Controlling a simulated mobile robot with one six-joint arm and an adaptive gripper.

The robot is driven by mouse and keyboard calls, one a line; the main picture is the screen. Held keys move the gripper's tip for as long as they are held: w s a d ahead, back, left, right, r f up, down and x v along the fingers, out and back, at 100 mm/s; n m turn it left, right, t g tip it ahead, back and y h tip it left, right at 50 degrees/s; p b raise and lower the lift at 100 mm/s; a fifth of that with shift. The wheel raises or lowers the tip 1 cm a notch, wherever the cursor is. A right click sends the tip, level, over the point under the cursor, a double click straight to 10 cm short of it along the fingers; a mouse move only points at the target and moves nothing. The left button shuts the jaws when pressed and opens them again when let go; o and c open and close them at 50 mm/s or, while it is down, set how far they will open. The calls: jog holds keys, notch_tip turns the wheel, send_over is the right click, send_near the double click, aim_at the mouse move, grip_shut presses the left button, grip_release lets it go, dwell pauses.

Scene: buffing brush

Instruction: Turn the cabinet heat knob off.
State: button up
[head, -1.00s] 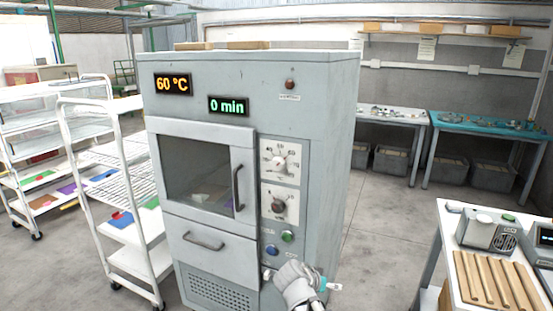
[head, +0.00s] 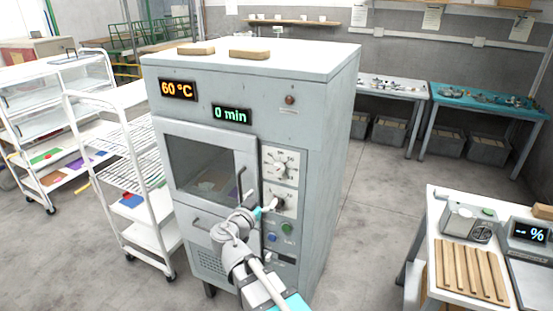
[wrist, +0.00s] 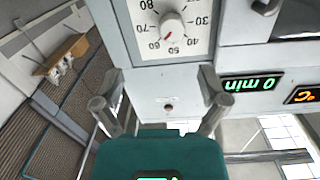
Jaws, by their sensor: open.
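The grey cabinet (head: 318,180) stands in the middle of the head view. Its displays read 60 °C (head: 178,90) and 0 min (head: 232,115). The upper white dial plate carries the heat knob (head: 278,168); a second knob (head: 278,204) sits below it. My gripper (head: 268,208) is in front of the cabinet, close to the lower dial. In the wrist view my gripper (wrist: 158,92) is open and empty, its fingers spread and apart from the knob.
The door handle (head: 239,185) juts out just left of the dials. Green (head: 288,230) and blue buttons lie below. A white rack trolley (head: 125,170) stands close at left. A white table (head: 432,285) with wooden strips is at right. Floor between is free.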

aim_at(277, 170)
jog(key=shift+s+a+r+t, duration=0.1)
jog(key=shift+a+r+t, duration=0.2)
jog(key=shift+a+r, duration=0.5)
jog(key=shift+d, duration=0.15)
jog(key=shift+x, duration=6.9)
jog(key=shift+f, duration=0.15)
jog(key=c, duration=1.1)
jog(key=shift+c, duration=0.2)
